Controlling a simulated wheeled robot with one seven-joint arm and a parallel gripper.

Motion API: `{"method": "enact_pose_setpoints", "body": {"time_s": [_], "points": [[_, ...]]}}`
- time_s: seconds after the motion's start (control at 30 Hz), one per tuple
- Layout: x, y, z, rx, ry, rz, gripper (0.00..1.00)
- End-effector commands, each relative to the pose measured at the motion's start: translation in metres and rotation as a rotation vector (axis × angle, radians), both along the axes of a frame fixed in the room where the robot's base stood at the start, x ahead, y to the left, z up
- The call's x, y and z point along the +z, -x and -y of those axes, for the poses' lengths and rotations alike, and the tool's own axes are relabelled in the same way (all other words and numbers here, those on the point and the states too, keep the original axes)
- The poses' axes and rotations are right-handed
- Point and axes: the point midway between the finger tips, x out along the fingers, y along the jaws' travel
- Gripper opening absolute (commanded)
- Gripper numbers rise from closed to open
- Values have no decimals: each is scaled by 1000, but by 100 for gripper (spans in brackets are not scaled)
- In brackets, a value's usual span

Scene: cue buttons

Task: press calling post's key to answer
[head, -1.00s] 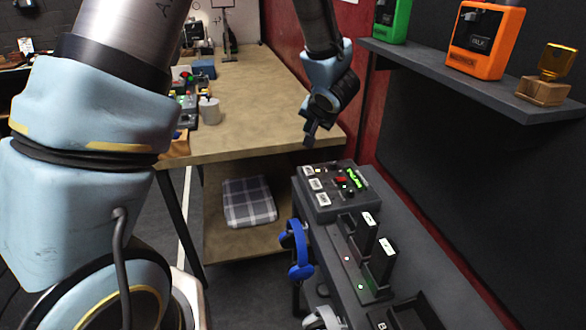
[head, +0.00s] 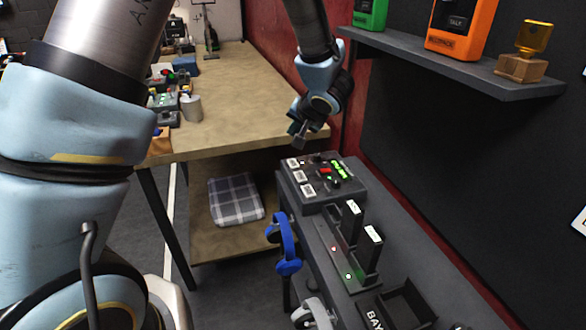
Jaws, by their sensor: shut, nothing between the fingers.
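A dark console box (head: 322,184) sits at the far end of the grey bench. It has white-labelled keys down its left side, a red key (head: 324,171) and lit green displays on the right. Nearer on the bench is a charger-like base (head: 350,262) with two upright dark handsets with white labels, (head: 351,218) being the farther one. Which post is calling I cannot tell for sure. My gripper (head: 299,142) is shut and empty, above and just behind the console's far left corner, apparently not touching it.
A blue headset (head: 284,246) and a grey one (head: 315,312) hang on the bench's left edge. A wooden table (head: 240,100) stands behind. A shelf (head: 470,75) with green and orange radios juts from the right wall. An open black tray (head: 405,303) is nearest.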

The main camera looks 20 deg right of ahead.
Motion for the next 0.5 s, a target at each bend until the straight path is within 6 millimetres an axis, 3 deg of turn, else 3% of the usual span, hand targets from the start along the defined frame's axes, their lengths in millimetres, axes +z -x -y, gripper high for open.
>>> {"method": "enact_pose_setpoints", "body": {"time_s": [0.03,0.5], "points": [[-11,0,0,0,1,1,0],[-54,0,0,-1,1,1,0]]}}
